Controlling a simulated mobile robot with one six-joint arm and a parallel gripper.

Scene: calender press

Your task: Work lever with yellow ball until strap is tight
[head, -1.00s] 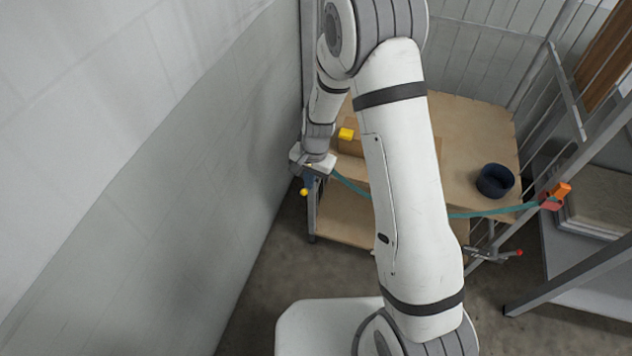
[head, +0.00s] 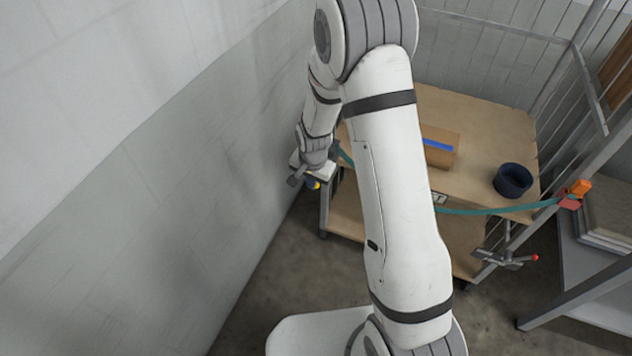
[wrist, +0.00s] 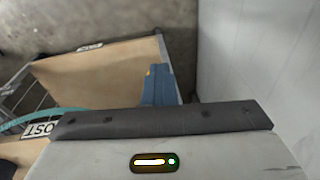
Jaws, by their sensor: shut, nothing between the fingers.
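The yellow ball (head: 315,186) shows in the head view just under my gripper (head: 300,178), beside the wall at the cart's left end. The blue lever (wrist: 158,86) stands up in the wrist view just beyond my gripper's dark edge, with a small yellow spot near its top. The teal strap (head: 490,211) runs across the cart's front, partly behind my arm. It also shows at the left of the wrist view (wrist: 22,119). My gripper is shut and empty. Its fingertips are hidden in the wrist view, and I cannot tell whether it touches the lever.
The wooden-topped cart (head: 480,115) carries a dark round bowl (head: 512,180) and a brown box with a blue stripe (head: 441,150). An orange-red fitting (head: 573,196) holds the strap's right end. The white wall (head: 190,150) is close on the left.

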